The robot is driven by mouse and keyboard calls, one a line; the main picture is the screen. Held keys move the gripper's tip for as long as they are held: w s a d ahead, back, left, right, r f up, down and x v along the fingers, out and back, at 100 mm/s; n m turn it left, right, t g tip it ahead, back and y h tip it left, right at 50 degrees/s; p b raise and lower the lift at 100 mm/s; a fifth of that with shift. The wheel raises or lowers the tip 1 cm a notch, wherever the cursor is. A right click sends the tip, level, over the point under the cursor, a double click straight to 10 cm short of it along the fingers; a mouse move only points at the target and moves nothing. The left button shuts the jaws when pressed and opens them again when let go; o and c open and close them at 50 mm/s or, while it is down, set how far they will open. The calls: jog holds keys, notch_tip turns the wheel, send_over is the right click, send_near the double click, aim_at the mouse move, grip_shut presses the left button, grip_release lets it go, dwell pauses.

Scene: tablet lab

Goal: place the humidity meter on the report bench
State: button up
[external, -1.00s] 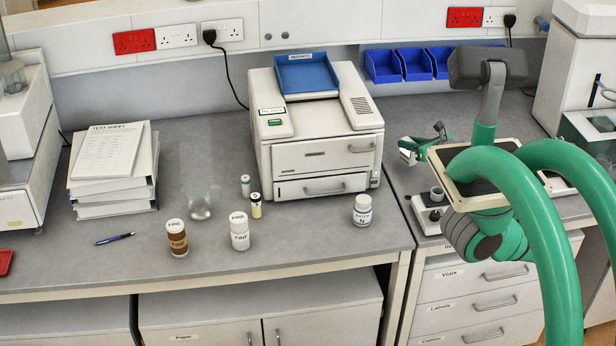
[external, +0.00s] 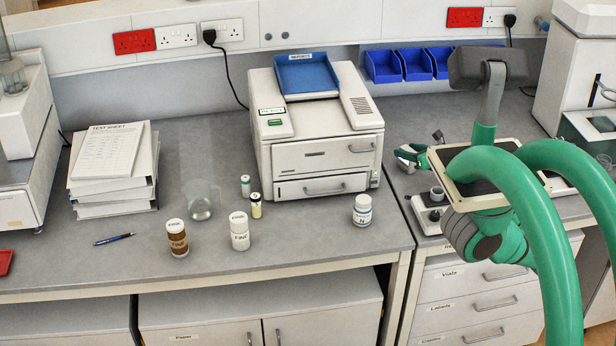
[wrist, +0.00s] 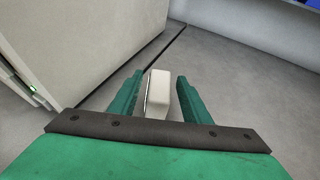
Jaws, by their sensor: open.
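A small cream block (wrist: 158,93), which looks like the humidity meter, stands between the two green fingers of my gripper (wrist: 160,92) in the wrist view. The fingers are open, with a visible gap at its right side; on the left the gap is narrow. In the external view my gripper (external: 412,155) is low over the right-hand bench, just right of the printer, and the block is not clearly visible there. The left grey bench (external: 330,233) carries the printer with the blue "Reports" tray (external: 307,73) on top; I cannot read any bench name.
The printer (external: 323,158) stands close to my gripper's left. A white bottle (external: 362,210), a white jar (external: 239,231), a brown jar (external: 177,238) and a beaker (external: 201,200) stand on the left bench. Its front right has bare room. Blue bins (external: 415,64) line the back.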

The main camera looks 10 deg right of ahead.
jog(key=v, duration=1.2)
